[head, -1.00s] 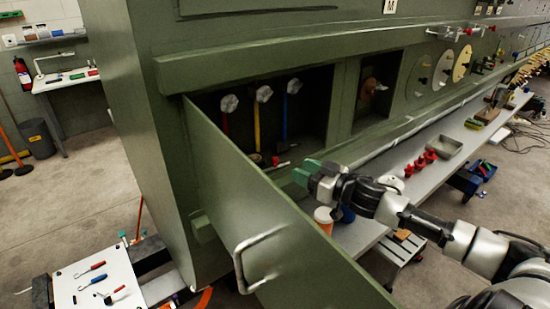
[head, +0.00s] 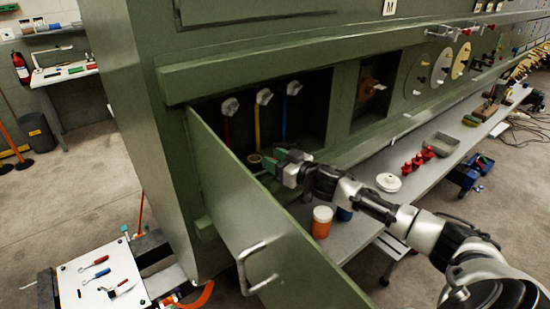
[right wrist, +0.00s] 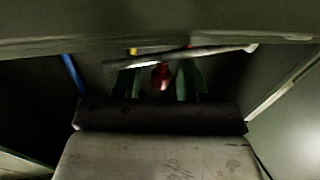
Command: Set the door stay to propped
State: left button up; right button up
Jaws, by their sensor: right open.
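The green door (head: 235,205) with its bar handle (head: 257,265) stands open in front of the recess. My right gripper (head: 270,162), with green fingertips, is at the lower part of the recess opening, behind the door's top edge. In the right wrist view, my gripper (right wrist: 160,84) is open. A small red part (right wrist: 161,73) shows between its fingertips, and a pale grey rod (right wrist: 185,56) crosses just beyond them. I take these to be the door stay, but cannot be sure. I cannot tell whether the fingers touch it. My left gripper is not in view.
Three grey knobs (head: 264,97) on red, yellow and blue pipes are at the recess's back. A ledge below carries an orange jar (head: 321,222), a white disc (head: 388,182), red parts (head: 418,160) and a grey tray (head: 442,145). A tool board (head: 103,280) is at lower left.

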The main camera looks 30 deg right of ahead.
grip_shut()
